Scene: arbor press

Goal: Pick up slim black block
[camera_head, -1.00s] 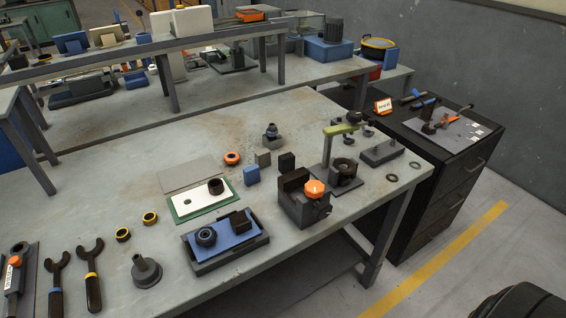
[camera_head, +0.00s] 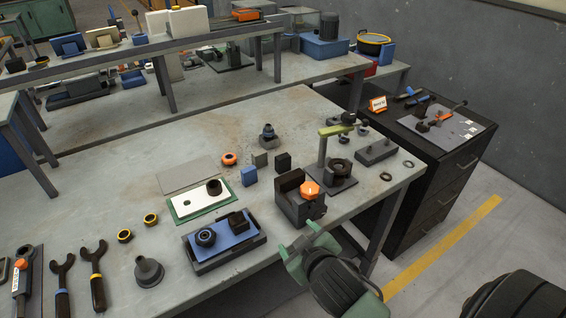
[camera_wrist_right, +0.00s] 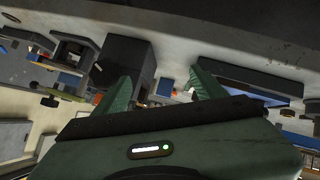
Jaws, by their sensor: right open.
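A slim black block (camera_head: 283,162) stands upright on the grey workbench, right of a small grey block (camera_head: 260,160) and behind the vise. My right gripper (camera_head: 310,248) is at the front edge of the bench, in front of the vise and well short of the block. In the right wrist view its two green fingers (camera_wrist_right: 162,90) are spread apart with nothing held between them. I cannot make out the slim black block for certain in that view. My left gripper is not in view.
A dark vise (camera_head: 300,207) with an orange knob stands between my right gripper and the block. A blue block (camera_head: 250,176) is left of it. A black tray with a blue mat (camera_head: 228,238) lies front left. A green-armed press (camera_head: 323,150) stands to the right.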

